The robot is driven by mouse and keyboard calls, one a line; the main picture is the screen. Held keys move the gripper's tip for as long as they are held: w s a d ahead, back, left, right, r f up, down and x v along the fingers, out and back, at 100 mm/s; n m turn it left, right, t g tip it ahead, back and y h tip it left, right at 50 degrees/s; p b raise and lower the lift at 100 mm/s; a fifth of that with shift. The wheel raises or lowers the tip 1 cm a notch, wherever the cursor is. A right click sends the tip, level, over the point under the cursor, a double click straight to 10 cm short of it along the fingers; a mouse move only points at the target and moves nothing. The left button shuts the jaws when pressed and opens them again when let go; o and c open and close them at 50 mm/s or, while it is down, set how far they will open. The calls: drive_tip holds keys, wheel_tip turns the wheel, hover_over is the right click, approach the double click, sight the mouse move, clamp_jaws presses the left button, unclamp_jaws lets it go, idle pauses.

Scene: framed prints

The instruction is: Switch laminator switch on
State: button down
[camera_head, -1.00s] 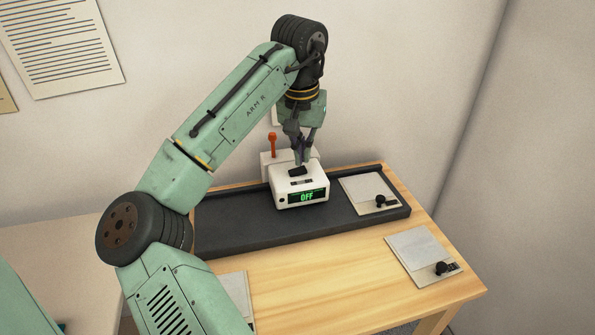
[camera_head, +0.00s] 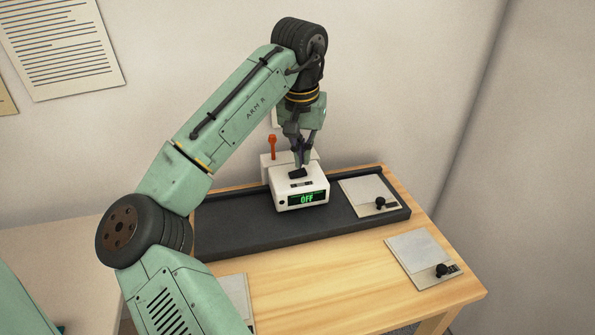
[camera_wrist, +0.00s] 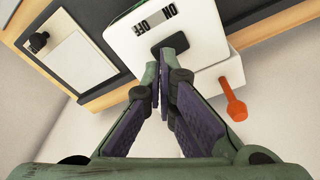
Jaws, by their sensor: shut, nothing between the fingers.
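The laminator (camera_head: 300,190) is a white box on a dark tray, and its green display (camera_head: 307,198) reads OFF. A black rocker switch (camera_head: 298,173) sits on its top. In the wrist view the switch (camera_wrist: 170,43) lies beside printed ON and OFF labels (camera_wrist: 157,19). My gripper (camera_head: 301,160) points down just above the laminator's top, its fingers together with nothing between them. In the wrist view the fingertips (camera_wrist: 167,56) are at the edge of the switch and partly cover it. I cannot tell whether they touch it.
An orange-red lever (camera_head: 272,146) stands on a white block behind the laminator. The dark tray (camera_head: 235,225) holds a grey panel with a black knob (camera_head: 380,202) at right. Another such panel (camera_head: 415,250) lies on the wooden table (camera_head: 330,275). The table's front middle is clear.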

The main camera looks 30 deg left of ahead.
sight(303, 171)
drive_tip(key=shift+f+b, duration=0.6)
drive_tip(key=shift+f, duration=0.65)
idle(0.6)
wheel_tip(303, 171, up, 7)
drive_tip(key=p, duration=0.8)
drive_tip(key=shift+r, duration=0.1)
idle(0.5)
